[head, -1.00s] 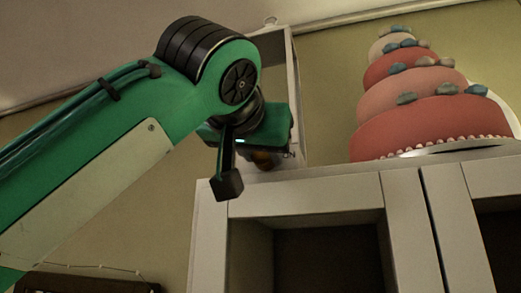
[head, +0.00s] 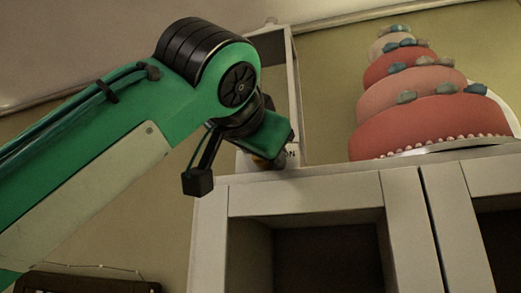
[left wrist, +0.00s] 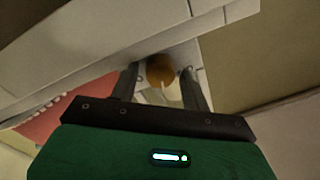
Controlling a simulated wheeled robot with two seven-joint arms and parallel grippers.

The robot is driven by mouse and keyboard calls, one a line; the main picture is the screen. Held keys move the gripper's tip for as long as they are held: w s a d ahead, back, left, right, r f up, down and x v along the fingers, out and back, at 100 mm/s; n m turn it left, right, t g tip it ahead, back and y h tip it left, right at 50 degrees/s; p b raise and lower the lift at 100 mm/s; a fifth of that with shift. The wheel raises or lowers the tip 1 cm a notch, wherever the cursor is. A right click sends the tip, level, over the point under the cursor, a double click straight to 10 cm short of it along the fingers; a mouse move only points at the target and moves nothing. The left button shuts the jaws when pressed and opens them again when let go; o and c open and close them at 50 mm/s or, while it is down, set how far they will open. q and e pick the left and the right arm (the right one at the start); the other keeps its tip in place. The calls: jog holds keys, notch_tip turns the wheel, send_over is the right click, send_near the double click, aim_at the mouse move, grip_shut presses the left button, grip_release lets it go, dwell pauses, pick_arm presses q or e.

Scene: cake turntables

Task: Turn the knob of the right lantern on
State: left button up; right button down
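The round orange-brown knob (left wrist: 160,70) shows in the left wrist view between the two dark fingers of my left gripper (left wrist: 161,72). The fingers are apart, one on each side of the knob, with a narrow gap seen on both sides. My right gripper is in neither view.
A tiered red and pink cake (head: 425,105) stands on a stand to the right of the lantern. The pale cabinet (head: 305,195) has open, dark compartments below. The cabinet top between lantern and cake is clear.

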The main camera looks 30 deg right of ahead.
pick_arm(q)
jog(key=shift+o, duration=0.2)
jog(key=n, duration=0.3)
jog(key=shift+n, duration=0.4)
jog(key=b+v, duration=0.8)
jog(key=v, duration=0.6)
jog(key=w+a+f+n, duration=0.1)
jog(key=w+f, duration=0.3)
jog(key=w, duration=0.7)
jog(key=w+a+f+n+y, duration=0.1)
jog(key=w+f, duration=0.4)
jog(key=w, duration=0.6)
jog(key=w+a+f+n+y, duration=0.1)
jog(key=w+a+f+n, duration=0.2)
jog(key=w, duration=0.8)
notch_tip(320, 180, down, 2)
jog(key=shift+w+f+n, duration=0.2)
jog(key=shift+n, duration=0.2)
